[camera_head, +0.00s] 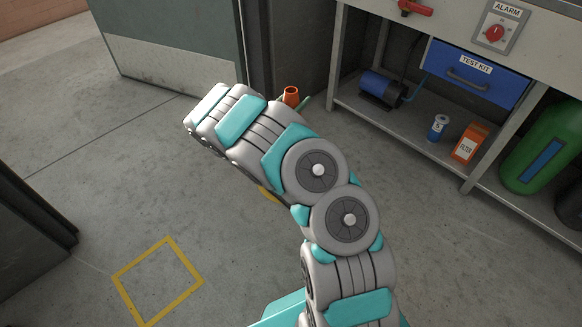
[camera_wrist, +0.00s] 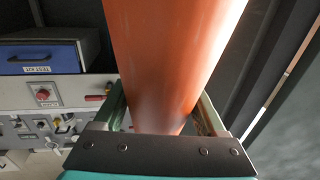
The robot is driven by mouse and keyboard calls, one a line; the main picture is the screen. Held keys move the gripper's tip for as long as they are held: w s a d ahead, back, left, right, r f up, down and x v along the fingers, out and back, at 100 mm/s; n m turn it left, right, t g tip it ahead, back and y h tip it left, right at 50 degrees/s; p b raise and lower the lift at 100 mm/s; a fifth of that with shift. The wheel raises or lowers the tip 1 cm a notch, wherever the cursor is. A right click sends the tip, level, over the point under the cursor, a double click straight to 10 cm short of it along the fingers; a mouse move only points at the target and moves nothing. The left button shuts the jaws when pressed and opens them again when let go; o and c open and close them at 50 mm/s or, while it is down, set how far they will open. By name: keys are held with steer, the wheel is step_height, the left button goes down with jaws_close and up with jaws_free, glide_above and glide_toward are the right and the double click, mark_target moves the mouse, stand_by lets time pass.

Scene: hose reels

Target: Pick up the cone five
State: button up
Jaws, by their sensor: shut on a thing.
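An orange cone (camera_wrist: 170,50) fills the upper middle of the wrist view, narrowing toward my gripper (camera_wrist: 163,112). The two fingers are shut on it, one on each side of its narrow part. I see no number on the visible face. In the head view only a small orange part of the cone (camera_head: 291,94) shows past my arm, near the dark wall post. My arm hides the rest of it and most of the gripper there.
A workbench on the right has a blue TEST KIT drawer (camera_head: 478,74). Its lower shelf holds a blue motor (camera_head: 382,89), a small can (camera_head: 438,128), an orange FILTER box (camera_head: 469,142) and a green cylinder (camera_head: 545,150). A yellow square (camera_head: 127,284) marks clear floor at lower left.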

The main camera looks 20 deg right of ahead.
jaws_close()
steer(key=shift+r, duration=0.1)
